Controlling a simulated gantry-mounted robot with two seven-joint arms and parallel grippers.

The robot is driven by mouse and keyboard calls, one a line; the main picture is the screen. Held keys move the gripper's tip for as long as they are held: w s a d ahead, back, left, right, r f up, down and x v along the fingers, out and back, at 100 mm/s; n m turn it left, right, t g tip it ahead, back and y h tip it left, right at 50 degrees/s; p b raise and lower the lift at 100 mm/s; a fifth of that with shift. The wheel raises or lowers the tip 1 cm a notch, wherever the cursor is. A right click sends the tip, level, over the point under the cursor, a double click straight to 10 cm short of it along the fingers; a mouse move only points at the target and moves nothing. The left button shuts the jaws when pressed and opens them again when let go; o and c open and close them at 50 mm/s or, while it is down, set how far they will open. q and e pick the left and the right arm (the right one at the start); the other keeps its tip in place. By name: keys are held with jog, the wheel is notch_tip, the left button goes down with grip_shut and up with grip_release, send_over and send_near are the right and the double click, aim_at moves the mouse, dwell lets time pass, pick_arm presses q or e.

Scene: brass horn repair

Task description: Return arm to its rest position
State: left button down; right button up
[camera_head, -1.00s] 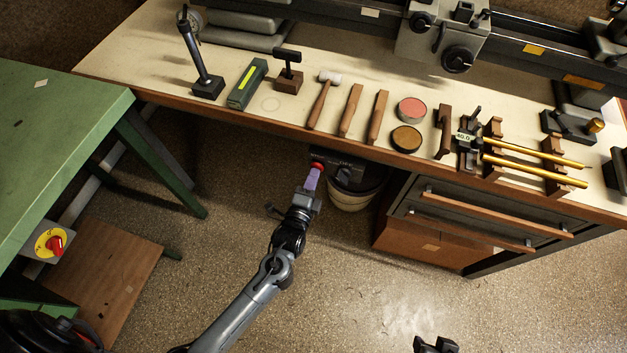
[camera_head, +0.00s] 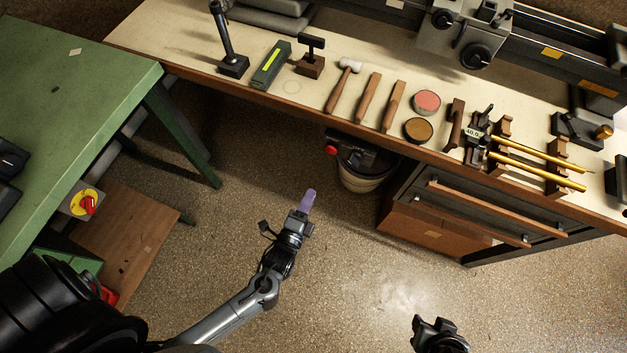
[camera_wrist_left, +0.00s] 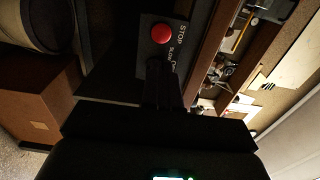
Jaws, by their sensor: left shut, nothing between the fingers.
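My left gripper (camera_head: 308,203) is shut and empty, with purple fingertips, held over the floor in front of the bench in the head view. It is apart from the red button (camera_head: 331,150) on the dark box (camera_head: 357,153) under the bench edge. In the left wrist view, the red button (camera_wrist_left: 162,33) shows beside the lettering STOP and SLOW, beyond the dark fingers (camera_wrist_left: 161,85). A dark end of my right arm (camera_head: 438,335) shows at the bottom of the head view; its jaws cannot be made out.
The wooden bench (camera_head: 292,86) carries a hammer (camera_head: 343,86), round tins, wooden handles and brass tubes (camera_head: 535,175). A pale bucket (camera_head: 360,180) stands under it, left of the drawers (camera_head: 470,205). A green table (camera_head: 75,95) stands left. The floor around the left gripper is clear.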

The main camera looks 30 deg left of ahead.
pick_arm(q)
jog(key=shift+s, duration=0.3)
